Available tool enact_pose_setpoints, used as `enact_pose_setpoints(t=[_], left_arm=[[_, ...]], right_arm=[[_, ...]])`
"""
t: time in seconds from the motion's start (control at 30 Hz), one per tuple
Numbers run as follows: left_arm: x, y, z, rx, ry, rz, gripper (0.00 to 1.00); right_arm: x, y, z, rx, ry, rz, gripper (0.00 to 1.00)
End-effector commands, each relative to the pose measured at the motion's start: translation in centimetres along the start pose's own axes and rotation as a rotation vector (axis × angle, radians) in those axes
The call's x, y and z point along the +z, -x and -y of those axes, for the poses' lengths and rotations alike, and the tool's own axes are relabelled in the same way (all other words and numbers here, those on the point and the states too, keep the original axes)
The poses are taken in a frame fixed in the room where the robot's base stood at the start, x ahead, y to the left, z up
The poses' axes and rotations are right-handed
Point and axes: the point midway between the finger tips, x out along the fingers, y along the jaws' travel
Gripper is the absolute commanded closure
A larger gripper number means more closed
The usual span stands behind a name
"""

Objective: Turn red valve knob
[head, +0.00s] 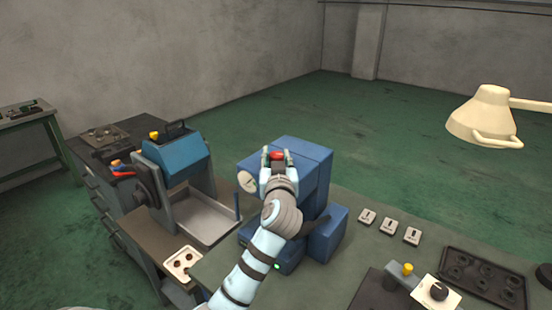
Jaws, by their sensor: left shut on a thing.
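The red valve knob (277,155) shows between the fingertips of my left gripper (277,158), on the near face or top of the blue machine (311,158). My left gripper is shut on the knob, and my arm comes up to it from the bottom of the head view. The fingers and wrist cover much of the machine's front and the lower part of the knob. The knob's turn angle cannot be told. My right gripper is not in view.
Left stands a blue-topped machine (175,152) with a metal tray (203,214). Several small white plates (389,226) and a dark tray (484,277) lie on the bench at right. A cream lamp (482,117) hangs over the right side.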

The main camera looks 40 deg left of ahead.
Motion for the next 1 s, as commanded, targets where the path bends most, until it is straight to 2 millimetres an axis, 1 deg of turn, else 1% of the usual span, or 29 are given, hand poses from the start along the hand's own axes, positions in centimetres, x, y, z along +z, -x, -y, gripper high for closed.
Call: enact_pose_setpoints(t=[0.03, 0.13, 0.4, 0.5, 0.57, 0.67, 0.8, 0.9, 1.0], left_arm=[[0.2, 0.0, 0.0, 0.000, 0.000, 0.005, 0.65], [0.1, 0.0, 0.0, 0.000, 0.000, 0.004, 0.49], [0.1, 0.0, 0.0, 0.000, 0.000, 0.002, 0.48], [0.1, 0.6, -0.1, 0.002, 0.001, 0.002, 0.48], [0.2, 1.5, -0.1, 0.004, 0.003, 0.003, 0.48], [0.2, 3.9, -0.1, 0.004, 0.005, 0.004, 0.48], [0.3, 7.9, -0.1, 0.004, 0.006, 0.008, 0.48], [0.3, 10.2, -0.1, 0.003, 0.006, 0.008, 0.48], [0.2, 11.5, -0.1, 0.002, 0.003, 0.006, 0.48]], right_arm=[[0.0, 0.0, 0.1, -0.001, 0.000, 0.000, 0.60], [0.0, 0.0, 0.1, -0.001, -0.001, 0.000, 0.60], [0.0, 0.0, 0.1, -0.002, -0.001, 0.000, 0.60], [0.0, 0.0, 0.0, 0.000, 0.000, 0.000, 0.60], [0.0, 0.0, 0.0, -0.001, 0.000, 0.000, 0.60], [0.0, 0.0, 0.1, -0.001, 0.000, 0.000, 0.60], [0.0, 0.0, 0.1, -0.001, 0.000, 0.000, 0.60], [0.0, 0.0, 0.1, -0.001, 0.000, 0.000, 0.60], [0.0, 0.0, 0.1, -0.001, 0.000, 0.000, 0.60]])
